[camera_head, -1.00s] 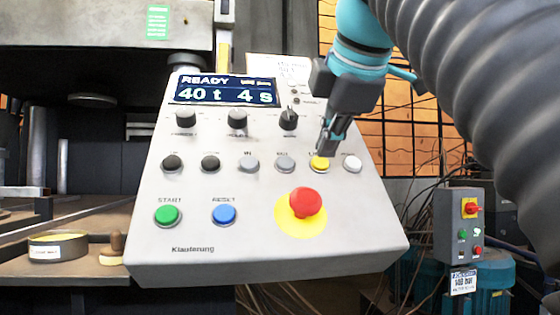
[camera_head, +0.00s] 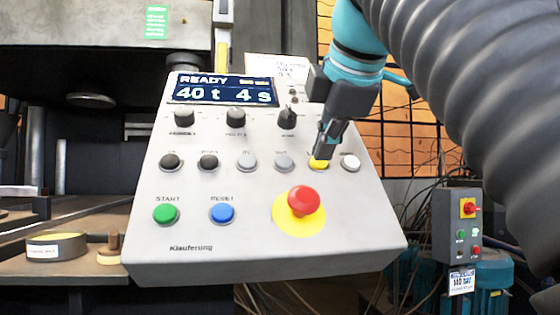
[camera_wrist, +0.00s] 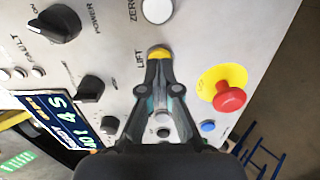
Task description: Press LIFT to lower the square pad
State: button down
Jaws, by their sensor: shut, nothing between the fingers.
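The yellow LIFT button (camera_head: 318,163) is in the row of buttons on the grey control panel (camera_head: 250,215). In the wrist view the yellow button (camera_wrist: 159,52) lies right at my fingertips, beside the word LIFT. My gripper (camera_head: 323,154) is shut and empty, its tips over the button and hiding part of it. I cannot tell whether the tips touch the button or press it in. The display (camera_head: 222,91) reads READY, 40 t, 4 s. I cannot make out the square pad.
A white button (camera_head: 350,163) labelled ZERO is right of LIFT, and a grey button (camera_head: 284,162) is left. The red emergency knob (camera_head: 303,200) on its yellow disc stands out below. Dark knobs (camera_head: 236,118) sit above. A small switch box (camera_head: 458,225) stands at right.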

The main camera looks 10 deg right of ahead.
jog(key=shift+x, duration=0.8)
dwell(0.8)
jog(key=shift+p+v, duration=0.65)
jog(key=shift+v, duration=3.35)
